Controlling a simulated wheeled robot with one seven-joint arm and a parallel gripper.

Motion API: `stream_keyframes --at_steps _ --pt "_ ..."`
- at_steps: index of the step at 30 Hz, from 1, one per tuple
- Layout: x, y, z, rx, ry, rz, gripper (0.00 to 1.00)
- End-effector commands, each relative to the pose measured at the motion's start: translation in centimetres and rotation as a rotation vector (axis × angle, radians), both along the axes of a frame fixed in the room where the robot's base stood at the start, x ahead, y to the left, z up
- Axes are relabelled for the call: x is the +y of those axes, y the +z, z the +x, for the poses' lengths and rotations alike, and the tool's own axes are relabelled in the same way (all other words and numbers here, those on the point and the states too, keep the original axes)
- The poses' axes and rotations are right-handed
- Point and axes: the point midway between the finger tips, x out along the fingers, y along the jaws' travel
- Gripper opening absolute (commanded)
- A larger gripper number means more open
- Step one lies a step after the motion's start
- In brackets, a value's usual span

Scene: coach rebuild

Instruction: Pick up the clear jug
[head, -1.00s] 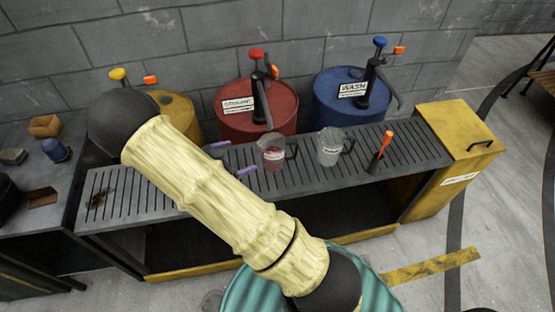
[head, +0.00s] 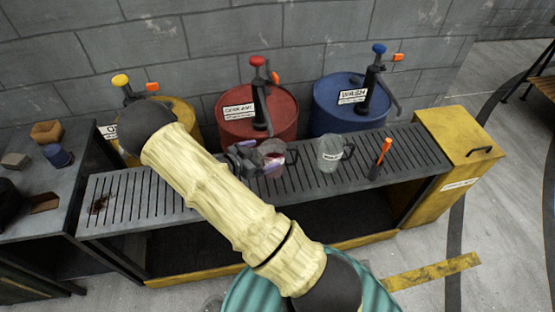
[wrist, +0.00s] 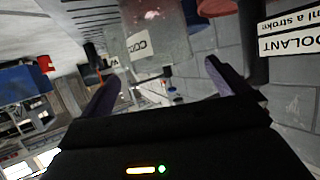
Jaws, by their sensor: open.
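Two see-through jugs stand on the slatted bench. The left jug (head: 273,155) looks pinkish at its base and has a dark handle on its right. The right jug (head: 330,153) looks clear grey, with a white label and dark handle. My gripper (head: 258,158) is open at the left side of the left jug, its purple fingers partly overlapping that jug. In the wrist view, a clear jug (wrist: 168,25) with a label starting "COO" is ahead, between and beyond the open fingers (wrist: 163,82). I cannot tell whether the fingers touch it.
Yellow, red (head: 250,100) and blue (head: 345,98) drums with pumps stand behind the slatted bench (head: 210,193). An orange-handled tool (head: 382,156) stands right of the jugs. A yellow cabinet (head: 460,150) closes the right end. The bench's left part is mostly clear.

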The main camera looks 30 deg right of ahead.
Motion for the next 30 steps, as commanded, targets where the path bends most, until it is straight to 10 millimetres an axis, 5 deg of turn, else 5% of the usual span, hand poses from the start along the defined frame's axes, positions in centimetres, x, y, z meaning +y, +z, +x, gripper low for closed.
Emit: stream_keyframes --at_steps 4,17,30 --pt "-1.6 -0.6 0.5 0.000 0.000 -0.001 1.00" --pt "-2.1 -0.8 0.7 0.000 0.001 0.000 1.00" --pt "-6.4 -2.4 2.2 -0.002 0.002 0.000 1.00"
